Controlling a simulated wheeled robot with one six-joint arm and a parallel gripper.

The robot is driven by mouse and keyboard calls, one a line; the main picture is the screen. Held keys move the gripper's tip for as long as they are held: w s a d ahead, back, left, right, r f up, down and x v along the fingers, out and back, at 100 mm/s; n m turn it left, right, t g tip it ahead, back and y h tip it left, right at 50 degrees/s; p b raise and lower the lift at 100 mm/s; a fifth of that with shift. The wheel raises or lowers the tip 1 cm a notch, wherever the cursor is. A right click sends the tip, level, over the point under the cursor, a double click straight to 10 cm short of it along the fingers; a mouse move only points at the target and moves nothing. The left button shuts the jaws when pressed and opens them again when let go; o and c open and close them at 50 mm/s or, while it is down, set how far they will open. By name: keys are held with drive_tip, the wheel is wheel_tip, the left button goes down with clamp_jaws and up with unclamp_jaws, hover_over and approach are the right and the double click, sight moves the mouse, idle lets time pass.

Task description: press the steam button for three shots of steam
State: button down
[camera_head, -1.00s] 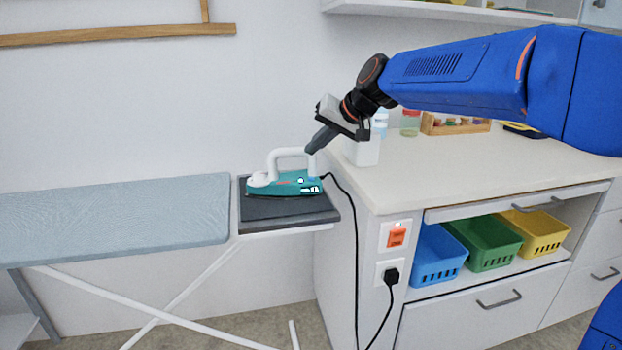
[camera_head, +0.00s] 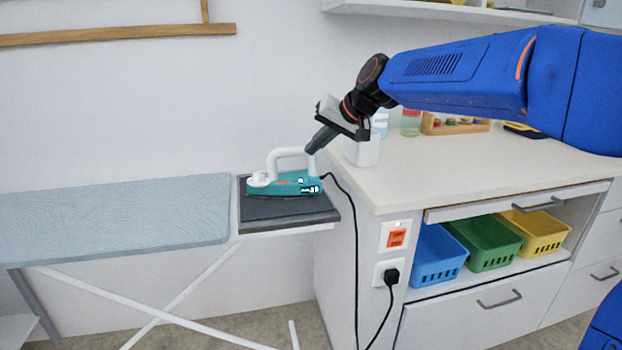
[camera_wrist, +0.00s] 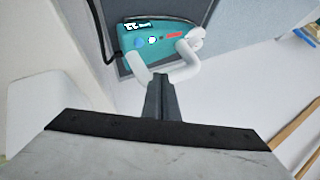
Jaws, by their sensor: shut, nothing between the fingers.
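A teal iron (camera_head: 284,188) with a white handle (camera_head: 290,153) stands on the dark rest pad (camera_head: 280,216) at the right end of the ironing board. My gripper (camera_head: 311,150) is shut and empty, its tips at the right end of the handle. In the wrist view my gripper (camera_wrist: 161,78) points at the white handle (camera_wrist: 185,72), and the iron (camera_wrist: 158,38) lies beyond it. A blue round spot (camera_wrist: 139,43), a white round spot (camera_wrist: 152,40) and a small display (camera_wrist: 137,25) show on the iron. I cannot tell whether the fingertips touch the iron.
The ironing board (camera_head: 110,215) extends left. A counter (camera_head: 450,165) stands right, with a white container (camera_head: 362,152) behind my gripper. The iron's black cord (camera_head: 353,205) runs down to a wall plug (camera_head: 391,277). An orange switch (camera_head: 396,237) is above the plug.

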sight(311, 179)
drive_tip(key=shift+r, duration=0.1)
wheel_tip(311, 179, up, 4)
drive_tip(key=shift+f, duration=0.2)
drive_tip(key=shift+f, duration=4.45)
drive_tip(key=shift+f, duration=0.8)
drive_tip(key=shift+r, duration=0.85)
